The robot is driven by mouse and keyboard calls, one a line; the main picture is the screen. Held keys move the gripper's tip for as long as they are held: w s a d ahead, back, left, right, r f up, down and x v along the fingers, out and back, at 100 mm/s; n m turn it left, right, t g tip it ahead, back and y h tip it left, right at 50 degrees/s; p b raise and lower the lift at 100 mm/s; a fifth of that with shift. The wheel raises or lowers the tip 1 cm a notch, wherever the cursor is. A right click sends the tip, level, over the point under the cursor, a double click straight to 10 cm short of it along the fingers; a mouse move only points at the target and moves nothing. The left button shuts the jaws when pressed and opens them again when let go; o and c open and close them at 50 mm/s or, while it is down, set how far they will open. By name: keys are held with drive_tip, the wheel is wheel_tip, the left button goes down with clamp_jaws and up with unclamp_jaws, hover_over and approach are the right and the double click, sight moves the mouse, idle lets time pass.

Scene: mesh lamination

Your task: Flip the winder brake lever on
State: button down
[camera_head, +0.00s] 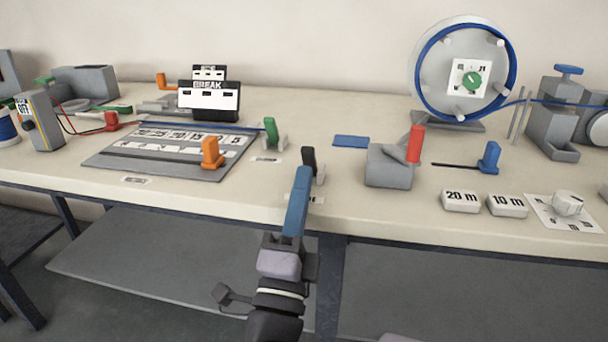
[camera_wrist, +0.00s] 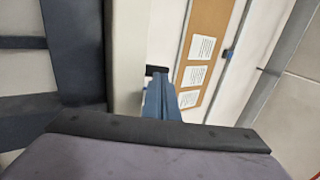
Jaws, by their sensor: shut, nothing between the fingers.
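My gripper (camera_head: 303,174) has blue fingers, is shut and empty, and points up at the table's front edge. Its fingers also show in the wrist view (camera_wrist: 158,98). A black upright lever (camera_head: 309,158) on a small grey bracket stands just behind the fingertips; I cannot tell whether they touch. A small black piece (camera_wrist: 156,71) shows past the fingertips in the wrist view. A red-handled lever (camera_head: 415,144) stands nearly upright on a grey block, right of my gripper and in front of the winder wheel (camera_head: 440,75). No readable label shows which is the winder brake lever.
A blue lever (camera_head: 489,157), two white blocks (camera_head: 461,201) and a dial (camera_head: 568,204) are right. Bare table lies around the blue pad (camera_head: 351,141).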

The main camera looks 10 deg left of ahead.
sight(308, 147)
drive_tip(key=shift+x, duration=0.95)
